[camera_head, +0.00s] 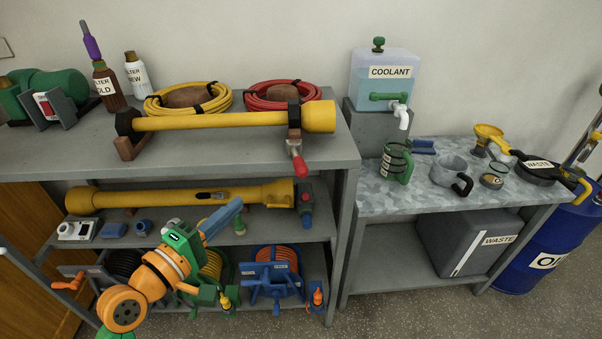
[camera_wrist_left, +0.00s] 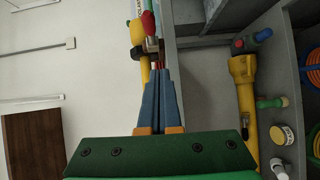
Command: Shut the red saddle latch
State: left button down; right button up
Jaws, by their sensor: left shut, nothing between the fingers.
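The yellow shaft (camera_head: 220,121) lies across the bench top, its right end in a dark saddle (camera_head: 294,122). The red saddle latch (camera_head: 299,165) hangs down from the front of that saddle, at the bench top's front edge. In the left wrist view the red latch handle (camera_wrist_left: 148,22) shows beyond my fingertips, beside the metal saddle part (camera_wrist_left: 152,45). My left gripper (camera_head: 238,203) is shut and empty, its blue fingers pointing up and right, below and left of the latch. Its fingers (camera_wrist_left: 158,72) also show in the left wrist view. My right gripper is not in view.
A second yellow shaft (camera_head: 235,194) lies on the shelf below the bench top. Yellow (camera_head: 170,101) and red (camera_head: 260,98) hose coils lie behind the top shaft. The bench top's front edge (camera_head: 220,162) overhangs the shelf. The coolant tank (camera_head: 385,83) stands to the right.

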pick_arm(q)
jog(key=r, duration=0.2)
jog(key=p, duration=0.2)
send_near(298, 161)
jog(key=w+a+f, duration=0.1)
jog(key=w, duration=0.4)
jog(key=d, duration=0.2)
jog(key=d+p, duration=0.1)
jog(key=shift+w+d+f+h, duration=0.1)
jog(key=shift+w+f+h, duration=0.15)
jog(key=shift+f+h, duration=0.05)
